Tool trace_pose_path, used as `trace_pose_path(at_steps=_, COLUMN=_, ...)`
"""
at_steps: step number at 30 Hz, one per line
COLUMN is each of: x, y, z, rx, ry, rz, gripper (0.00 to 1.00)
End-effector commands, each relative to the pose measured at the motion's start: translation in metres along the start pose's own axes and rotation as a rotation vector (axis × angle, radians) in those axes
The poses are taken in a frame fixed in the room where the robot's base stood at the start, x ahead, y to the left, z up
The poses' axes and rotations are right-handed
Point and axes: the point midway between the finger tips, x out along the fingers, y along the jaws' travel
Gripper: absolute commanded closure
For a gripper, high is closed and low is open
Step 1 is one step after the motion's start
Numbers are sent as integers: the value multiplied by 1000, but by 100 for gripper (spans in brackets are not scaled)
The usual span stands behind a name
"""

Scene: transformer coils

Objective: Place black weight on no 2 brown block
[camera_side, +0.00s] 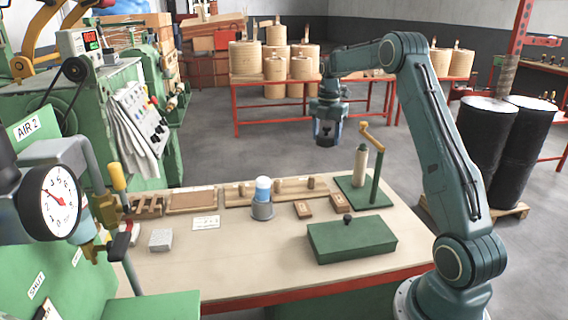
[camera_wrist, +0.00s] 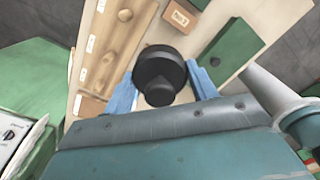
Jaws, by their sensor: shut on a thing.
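My gripper (camera_side: 326,138) is raised above the back of the work table, clear of everything on it. In the wrist view, its blue fingers (camera_wrist: 165,95) are shut on the black weight (camera_wrist: 157,68), a round dark disc with a smaller knob. In the side view the weight shows only as a dark shape between the fingers. A brown block (camera_wrist: 181,14) also shows in the wrist view. I cannot read their numbers.
A green box with a black knob (camera_side: 352,242) stands front right on the table (camera_side: 200,268). A crank stand (camera_side: 372,180) rises behind it.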

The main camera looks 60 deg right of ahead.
Motion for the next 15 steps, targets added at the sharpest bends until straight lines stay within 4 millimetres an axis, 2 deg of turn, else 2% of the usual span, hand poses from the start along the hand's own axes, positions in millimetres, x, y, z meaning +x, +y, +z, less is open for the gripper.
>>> trace_pose_path(at_steps=1, x=-3, y=-13, z=6, rx=4, ry=-2, rz=2, gripper=90)
trace_pose_path(at_steps=6, x=-4, y=-42, z=17, rx=2, ry=-3, rz=3, gripper=90)
trace_pose_path(at_steps=10, x=-4, y=-54, z=20, rx=0, ry=-3, rz=3, gripper=90)
trace_pose_path(at_steps=15, x=-4, y=-58, z=22, rx=-1, ry=-3, rz=3, gripper=90)
